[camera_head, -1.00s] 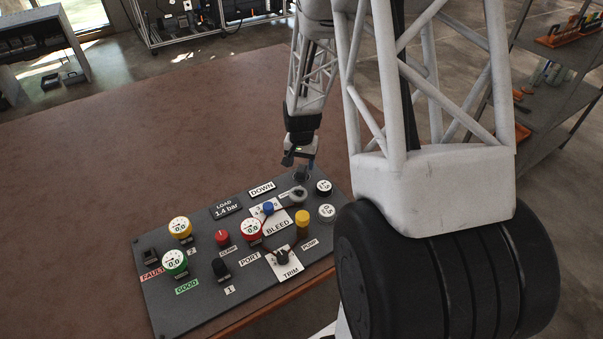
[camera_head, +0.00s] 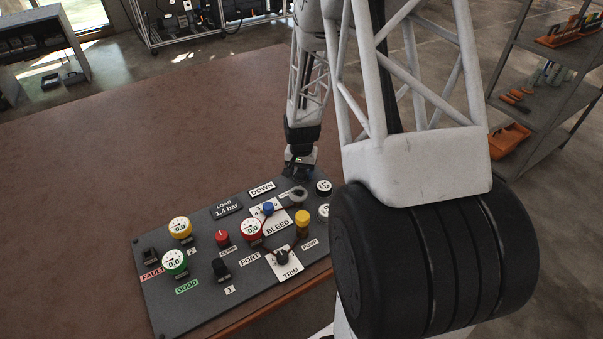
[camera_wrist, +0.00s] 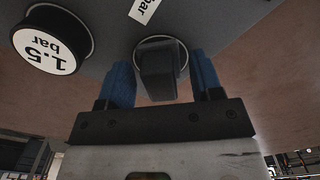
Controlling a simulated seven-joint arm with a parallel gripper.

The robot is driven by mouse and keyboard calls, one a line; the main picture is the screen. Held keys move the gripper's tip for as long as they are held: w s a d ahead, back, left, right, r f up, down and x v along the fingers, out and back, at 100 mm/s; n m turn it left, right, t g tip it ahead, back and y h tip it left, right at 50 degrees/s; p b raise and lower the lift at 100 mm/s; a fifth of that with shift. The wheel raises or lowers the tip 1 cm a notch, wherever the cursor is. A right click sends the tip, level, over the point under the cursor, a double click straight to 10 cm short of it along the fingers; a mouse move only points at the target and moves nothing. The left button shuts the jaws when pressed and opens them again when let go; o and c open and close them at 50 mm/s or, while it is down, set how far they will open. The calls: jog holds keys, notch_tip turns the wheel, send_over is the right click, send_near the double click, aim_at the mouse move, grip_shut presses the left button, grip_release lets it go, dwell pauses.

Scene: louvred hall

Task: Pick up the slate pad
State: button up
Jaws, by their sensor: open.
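The slate pad (camera_wrist: 158,76) is a dark grey block at the panel's far right corner, with a round rim around its base. In the wrist view it stands between the two blue fingers of my gripper (camera_wrist: 163,64). The fingers are open, one on each side, and a gap shows beside each; I see no clear contact. In the head view my gripper (camera_head: 298,172) is low over that corner and hides the pad.
The dark control panel (camera_head: 205,285) carries several gauges, knobs and labels on a brown table (camera_head: 130,150). A round 1.5 bar dial (camera_wrist: 52,40) is close beside the pad. A shelf (camera_head: 545,100) stands at the right. The table left of the panel is clear.

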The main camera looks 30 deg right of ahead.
grip_shut()
jog(key=shift+r, duration=5)
